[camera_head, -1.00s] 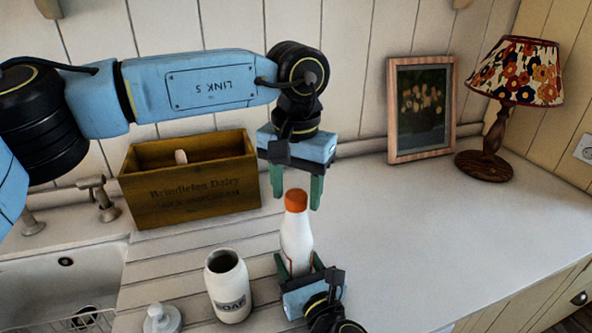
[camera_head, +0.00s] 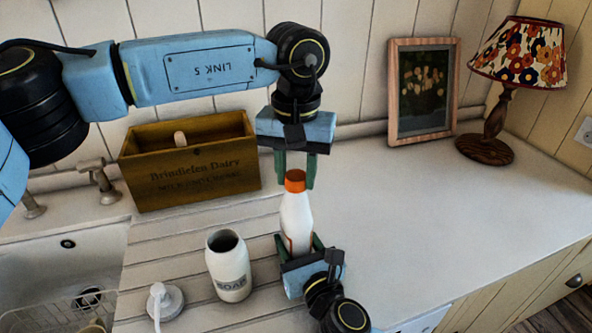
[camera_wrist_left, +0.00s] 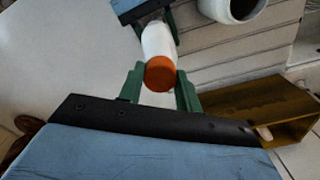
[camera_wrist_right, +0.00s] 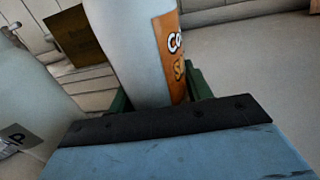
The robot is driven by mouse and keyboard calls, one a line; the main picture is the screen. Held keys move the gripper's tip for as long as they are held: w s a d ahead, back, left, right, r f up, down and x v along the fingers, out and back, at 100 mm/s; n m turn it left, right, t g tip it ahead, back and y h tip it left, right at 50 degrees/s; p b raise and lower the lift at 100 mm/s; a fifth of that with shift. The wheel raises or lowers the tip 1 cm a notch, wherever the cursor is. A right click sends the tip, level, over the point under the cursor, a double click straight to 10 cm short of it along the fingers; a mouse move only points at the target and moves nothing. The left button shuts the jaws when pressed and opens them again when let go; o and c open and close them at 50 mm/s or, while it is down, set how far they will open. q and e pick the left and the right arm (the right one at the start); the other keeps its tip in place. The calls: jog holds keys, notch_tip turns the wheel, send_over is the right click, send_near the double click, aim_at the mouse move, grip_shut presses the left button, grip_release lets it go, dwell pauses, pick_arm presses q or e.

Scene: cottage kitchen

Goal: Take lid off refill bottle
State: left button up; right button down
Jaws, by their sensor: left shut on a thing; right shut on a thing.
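The refill bottle (camera_head: 296,222) is white with an orange lid (camera_head: 295,181) on its top. It is upright, right of the open soap bottle. My left gripper (camera_head: 296,185) points down from above and is shut on the lid. In the left wrist view the orange lid (camera_wrist_left: 160,74) shows between the green fingertips (camera_wrist_left: 160,88). My right gripper (camera_head: 299,243) comes from the front and is shut on the bottle's lower body. In the right wrist view the bottle (camera_wrist_right: 135,50) fills the middle, with its orange label at right. Its base is hidden.
The white soap bottle (camera_head: 229,265) stands open at left, with its pump top (camera_head: 164,301) beside it. A wooden crate (camera_head: 190,180) stands behind, the sink (camera_head: 50,268) at far left. A picture frame and lamp (camera_head: 487,150) stand back right. The right counter is clear.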

pick_arm(q)
jog(key=n, duration=2.1)
jog(key=shift+n, duration=0.4)
jog(key=n, duration=1.2)
jog(key=shift+r, duration=0.1)
jog(key=n, duration=0.5)
jog(key=shift+n, duration=0.4)
jog(key=n, duration=1.1)
jog(key=shift+n, duration=0.4)
jog(key=shift+r, duration=0.2)
jog(key=shift+r, duration=0.95)
